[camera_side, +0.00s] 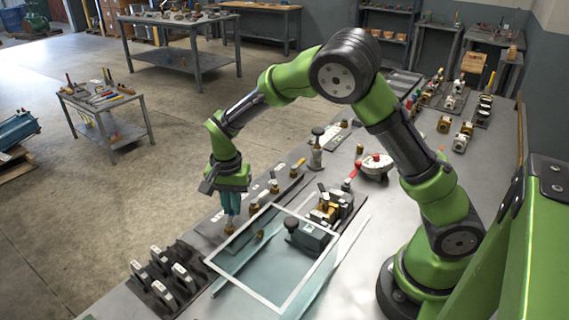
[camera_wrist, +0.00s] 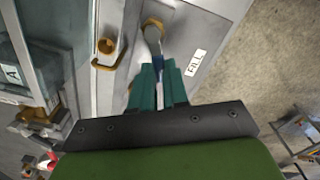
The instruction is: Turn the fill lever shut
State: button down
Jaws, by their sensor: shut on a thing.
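The fill lever (camera_wrist: 152,38) shows in the wrist view as a pale handle on a brass pivot. It sits on a grey plate beside a white FILL label (camera_wrist: 196,63). My gripper (camera_wrist: 158,72) has its teal fingers closed around the handle's near end, which is partly hidden between them. In the side view my gripper (camera_side: 231,205) points down at the brass base (camera_side: 230,232) of the lever near the bench's far edge. The lever's exact angle is hard to tell there.
A brass fitting with a curved handle (camera_wrist: 106,48) stands just left of the lever. A white-framed clear panel (camera_side: 243,288) stands close to my gripper. Black racks with white-tagged pieces (camera_side: 163,292) stand at the bench's front left. A red-handled valve (camera_side: 376,166) stands farther right.

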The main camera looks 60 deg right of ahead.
jog(key=m, duration=0.2)
jog(key=s+m, duration=0.1)
jog(key=m, duration=0.2)
jog(key=shift+s+d+m, duration=0.25)
jog(key=shift+s+m, duration=0.05)
jog(key=shift+s, duration=0.2)
jog(key=c, duration=1.1)
grip_release()
